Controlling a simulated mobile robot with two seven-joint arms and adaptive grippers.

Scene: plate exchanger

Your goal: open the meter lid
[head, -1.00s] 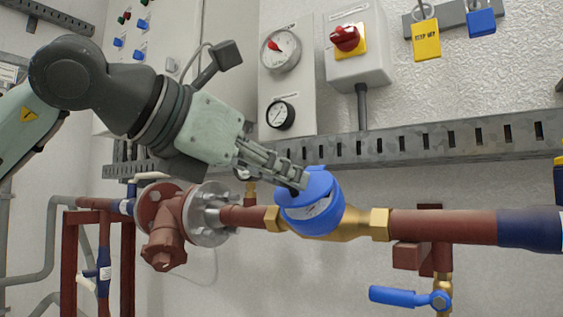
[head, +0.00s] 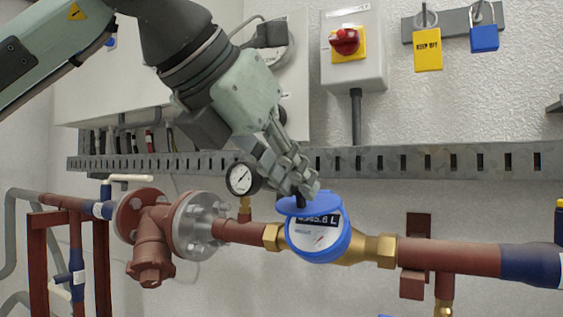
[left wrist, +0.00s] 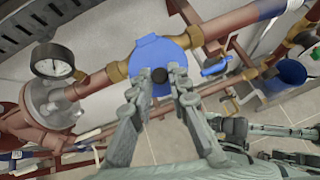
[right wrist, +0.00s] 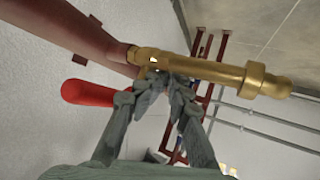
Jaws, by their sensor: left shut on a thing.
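The water meter (head: 320,240) is a round blue body with a white face in the brass and red pipe run. Its blue lid (head: 308,206) is tilted up, and the digits and part of the dial show beneath it. The lid also shows from above in the left wrist view (left wrist: 155,50). My left gripper (head: 301,190) is at the lid and shut on its dark knob (left wrist: 160,75). My right gripper (right wrist: 166,90) shows only in the right wrist view, with its fingertips close to a brass fitting (right wrist: 210,70); whether they touch it is unclear.
A pressure gauge (head: 242,179) and a flanged red valve (head: 150,235) stand left of the meter. A slotted grey rail (head: 400,162) runs along the wall above. A red handle (right wrist: 88,92) lies left of my right gripper.

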